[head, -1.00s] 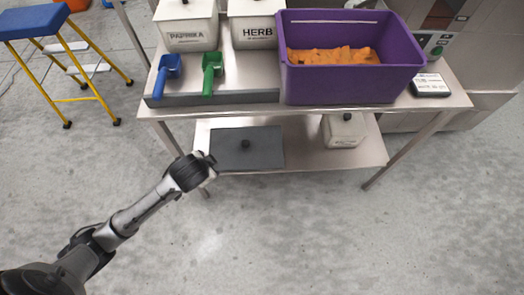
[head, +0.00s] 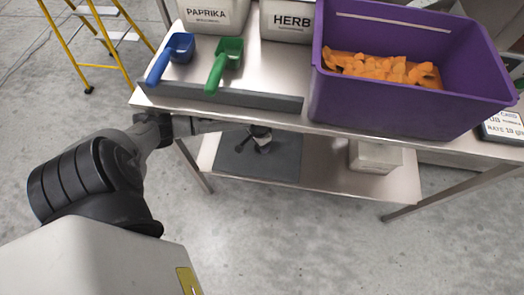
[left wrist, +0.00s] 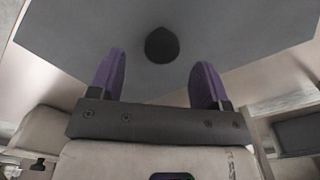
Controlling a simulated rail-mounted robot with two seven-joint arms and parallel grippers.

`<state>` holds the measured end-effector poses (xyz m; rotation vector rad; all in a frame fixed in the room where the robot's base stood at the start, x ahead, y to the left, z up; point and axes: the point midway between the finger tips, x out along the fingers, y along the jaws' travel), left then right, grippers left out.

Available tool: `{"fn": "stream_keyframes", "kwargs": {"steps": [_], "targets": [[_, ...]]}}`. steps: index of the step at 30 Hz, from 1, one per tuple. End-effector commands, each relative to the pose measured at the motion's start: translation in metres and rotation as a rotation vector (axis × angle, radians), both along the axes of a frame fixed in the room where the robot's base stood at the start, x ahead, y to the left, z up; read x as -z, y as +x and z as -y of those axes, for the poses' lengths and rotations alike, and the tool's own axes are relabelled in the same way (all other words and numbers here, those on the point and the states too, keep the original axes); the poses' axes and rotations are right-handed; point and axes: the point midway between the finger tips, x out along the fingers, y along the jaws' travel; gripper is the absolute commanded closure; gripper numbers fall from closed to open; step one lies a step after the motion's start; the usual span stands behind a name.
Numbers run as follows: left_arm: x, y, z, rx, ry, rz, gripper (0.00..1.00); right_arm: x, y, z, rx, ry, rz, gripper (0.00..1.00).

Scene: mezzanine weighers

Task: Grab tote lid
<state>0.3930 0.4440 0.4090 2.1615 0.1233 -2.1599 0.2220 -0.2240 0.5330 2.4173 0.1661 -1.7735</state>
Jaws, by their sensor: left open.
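The tote lid is a flat dark grey panel (head: 285,165) lying on the lower shelf of the steel table. It also fills much of the left wrist view (left wrist: 230,40), with a round black knob (left wrist: 161,45) near the middle. My left gripper (left wrist: 160,62) is open, its two purple fingers apart and nothing between them. The knob shows just beyond the fingertips, roughly centred between them. In the head view my left arm reaches in under the table top, and the hand partly covers the lid. My right gripper is not in view.
The table top edge (head: 230,112) overhangs the shelf. On top are a purple tote (head: 400,110) with orange pieces, a blue scoop (head: 170,58), a green scoop (head: 224,64) and two labelled bins. A pale container (head: 375,157) stands right of the lid.

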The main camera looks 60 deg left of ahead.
Motion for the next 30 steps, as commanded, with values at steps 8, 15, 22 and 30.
{"fn": "stream_keyframes", "kwargs": {"steps": [8, 15, 22, 30], "targets": [[0.031, 0.0, 0.0, 0.001, 0.001, -0.001, 0.29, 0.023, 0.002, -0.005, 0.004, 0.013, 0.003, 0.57], [0.046, 0.0, 0.0, 0.002, 0.002, 0.0, 0.29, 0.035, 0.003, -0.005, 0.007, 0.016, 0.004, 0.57], [0.046, 0.0, 0.0, 0.002, 0.002, 0.0, 0.29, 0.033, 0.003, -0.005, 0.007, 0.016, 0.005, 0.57], [0.046, 0.0, 0.0, 0.002, 0.002, 0.0, 0.55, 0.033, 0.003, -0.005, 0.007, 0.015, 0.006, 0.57]]}}
